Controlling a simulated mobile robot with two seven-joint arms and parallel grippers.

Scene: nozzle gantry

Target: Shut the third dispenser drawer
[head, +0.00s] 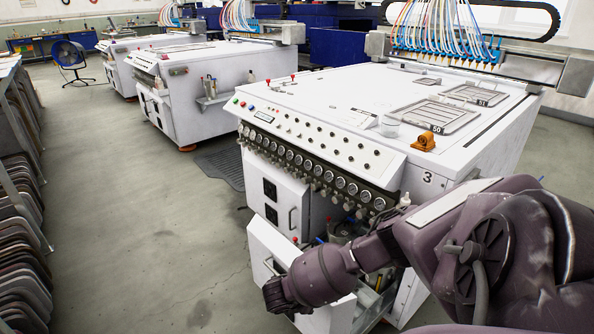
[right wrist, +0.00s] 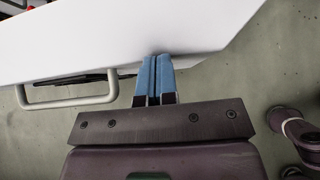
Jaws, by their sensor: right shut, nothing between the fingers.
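The dispenser drawer (head: 262,248) of the machine marked 3 stands pulled out at the front of its cabinet, below the row of gauges. Its white front panel also fills the top of the right wrist view (right wrist: 110,38), with a grey bar handle (right wrist: 70,103) at the left. My right gripper (head: 274,296) is in front of the panel in the head view, and my forearm hides much of the drawer. In the right wrist view its blue fingers (right wrist: 154,66) are shut and empty. Their tips overlap the panel, right of the handle; contact is unclear. My left gripper is out of view.
The machine (head: 330,95) has a flat white top with an orange fitting (head: 426,141) at its corner. Two similar machines (head: 200,80) stand farther back. A rack of panels (head: 20,230) lines the left edge. Grey floor (head: 150,230) is open left of the drawer.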

